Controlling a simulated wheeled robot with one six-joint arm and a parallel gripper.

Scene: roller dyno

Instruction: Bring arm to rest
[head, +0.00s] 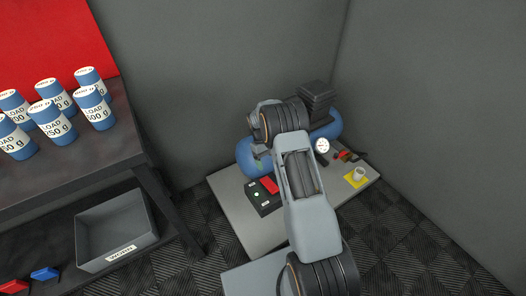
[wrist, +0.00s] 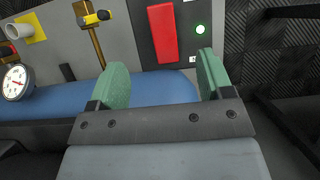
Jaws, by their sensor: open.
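My arm (head: 310,215) reaches up from the lower middle of the head view and bends over the grey bench. My gripper (wrist: 160,82) shows in the wrist view as two green pads standing well apart, with nothing between them. In the head view it is mostly hidden by the arm, near the left end of the blue cylinder (head: 248,152). The cylinder also lies beneath and behind the pads in the wrist view (wrist: 150,90).
The bench (head: 232,205) also holds a white dial gauge (head: 322,145) and a white cup (head: 359,174) on a yellow square. At left a dark shelf (head: 60,180) carries several blue-and-white load cans (head: 52,119) and a grey bin (head: 118,228) below. Grey walls stand close behind the bench.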

